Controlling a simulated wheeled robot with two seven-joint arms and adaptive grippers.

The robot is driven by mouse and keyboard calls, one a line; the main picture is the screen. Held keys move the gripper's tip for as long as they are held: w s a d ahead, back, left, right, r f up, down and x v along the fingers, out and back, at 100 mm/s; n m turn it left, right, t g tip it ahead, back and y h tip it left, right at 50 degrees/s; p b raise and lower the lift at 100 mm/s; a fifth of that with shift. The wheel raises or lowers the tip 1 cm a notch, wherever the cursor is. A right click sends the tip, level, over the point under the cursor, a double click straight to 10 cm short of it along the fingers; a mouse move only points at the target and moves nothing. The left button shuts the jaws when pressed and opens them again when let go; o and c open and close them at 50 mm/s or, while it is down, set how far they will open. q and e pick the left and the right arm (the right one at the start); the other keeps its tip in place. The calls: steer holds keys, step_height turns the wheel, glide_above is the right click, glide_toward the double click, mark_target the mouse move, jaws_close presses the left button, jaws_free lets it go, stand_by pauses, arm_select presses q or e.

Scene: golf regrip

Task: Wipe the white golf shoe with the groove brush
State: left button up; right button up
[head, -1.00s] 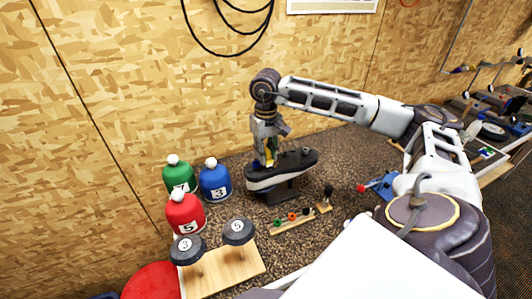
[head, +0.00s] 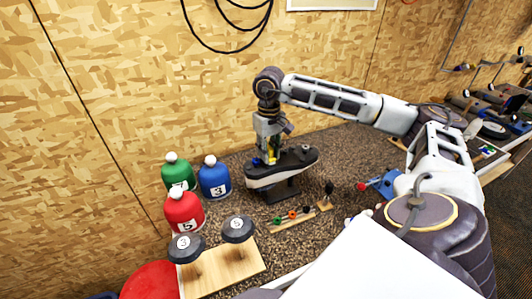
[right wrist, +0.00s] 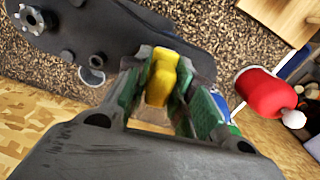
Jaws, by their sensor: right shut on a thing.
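The golf shoe (head: 283,171) sits on a dark stand in the head view, with a dark face up and a white band along its side. In the right wrist view its dark, studded face (right wrist: 125,30) fills the upper left. My right gripper (head: 270,151) points down at the left end of the shoe. It is shut on the groove brush, whose yellow part (right wrist: 161,80) shows between the fingers in the right wrist view. The fingers hide the brush's lower end, so I cannot tell whether it touches the shoe. My left gripper is not in view.
Green (head: 177,174), blue (head: 214,179) and red (head: 185,212) numbered covers stand left of the shoe. A wooden rack (head: 298,216) with small coloured items lies in front. A wooden board (head: 225,270) with two dark numbered discs is at the front left. The wall is close behind.

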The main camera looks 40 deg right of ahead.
steer(key=shift+s+d+b, duration=0.3)
steer(key=shift+d+b, duration=0.15)
steer(key=shift+d, duration=0.5)
steer(key=shift+d, duration=0.1)
steer(key=shift+s+d+f+b, duration=0.15)
steer(key=shift+s+d+b, duration=0.05)
steer(key=shift+d+b, duration=0.25)
steer(key=shift+s+d+f+b, duration=0.15)
steer(key=shift+d+b, duration=0.15)
steer(key=shift+d, duration=0.25)
steer(key=shift+s+d+r, duration=0.1)
steer(key=shift+d, duration=0.25)
steer(key=shift+f+b, duration=0.2)
steer(key=shift+b, duration=0.2)
